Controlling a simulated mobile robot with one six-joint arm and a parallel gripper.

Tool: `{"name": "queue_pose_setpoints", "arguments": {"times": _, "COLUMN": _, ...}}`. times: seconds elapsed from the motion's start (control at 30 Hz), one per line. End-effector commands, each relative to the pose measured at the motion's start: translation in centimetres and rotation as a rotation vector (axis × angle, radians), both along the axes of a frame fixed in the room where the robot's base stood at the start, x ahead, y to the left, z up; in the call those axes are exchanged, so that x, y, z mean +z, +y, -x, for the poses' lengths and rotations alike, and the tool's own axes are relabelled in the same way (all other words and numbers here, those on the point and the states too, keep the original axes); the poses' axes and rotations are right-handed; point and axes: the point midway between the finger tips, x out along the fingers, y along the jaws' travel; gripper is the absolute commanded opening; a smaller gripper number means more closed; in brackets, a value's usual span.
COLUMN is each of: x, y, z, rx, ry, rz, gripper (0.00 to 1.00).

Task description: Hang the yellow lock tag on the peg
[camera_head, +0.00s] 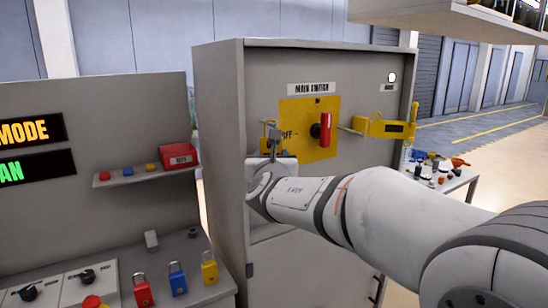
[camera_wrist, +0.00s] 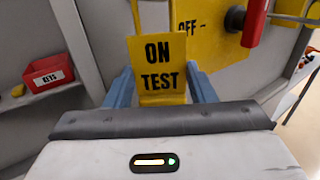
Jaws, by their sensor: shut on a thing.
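The yellow lock tag (camera_wrist: 162,70) reads "ON TEST" and has a thin yellow strip rising from its top. My gripper (camera_wrist: 161,90) is shut on it, with a blue-grey finger at each side. In the head view my gripper (camera_head: 274,138) is in front of the left side of the yellow switch plate (camera_head: 305,105), where the tag is mostly hidden. A pale rod, perhaps the peg (camera_head: 349,129), juts from the cabinet right of the red switch handle (camera_head: 326,130), beside a yellow bracket-like part (camera_head: 386,128). I cannot tell which part is the peg.
The grey cabinet (camera_head: 224,130) stands around the switch. A red keys box (camera_head: 178,156) sits on a shelf at left, above red, blue and yellow padlocks (camera_head: 178,279). A table with small items (camera_head: 436,165) stands at right. My arm crosses the lower right.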

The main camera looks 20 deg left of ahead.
Motion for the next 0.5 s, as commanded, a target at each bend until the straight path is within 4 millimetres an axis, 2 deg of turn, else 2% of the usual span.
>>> {"name": "queue_pose_setpoints", "arguments": {"times": 0.1, "x": -0.1, "y": -0.01, "z": -0.01, "rx": 0.0, "ry": 0.002, "rz": 0.001, "gripper": 0.28}}
{"name": "queue_pose_setpoints", "arguments": {"times": 0.13, "x": -0.1, "y": -0.01, "z": -0.01, "rx": 0.0, "ry": 0.002, "rz": 0.001, "gripper": 0.52}}
{"name": "queue_pose_setpoints", "arguments": {"times": 0.4, "x": -0.06, "y": 0.0, "z": 0.0, "rx": 0.0, "ry": 0.001, "rz": 0.0, "gripper": 0.74}}
{"name": "queue_pose_setpoints", "arguments": {"times": 0.5, "x": -0.05, "y": 0.01, "z": 0.0, "rx": 0.0, "ry": 0.001, "rz": 0.0, "gripper": 0.75}}
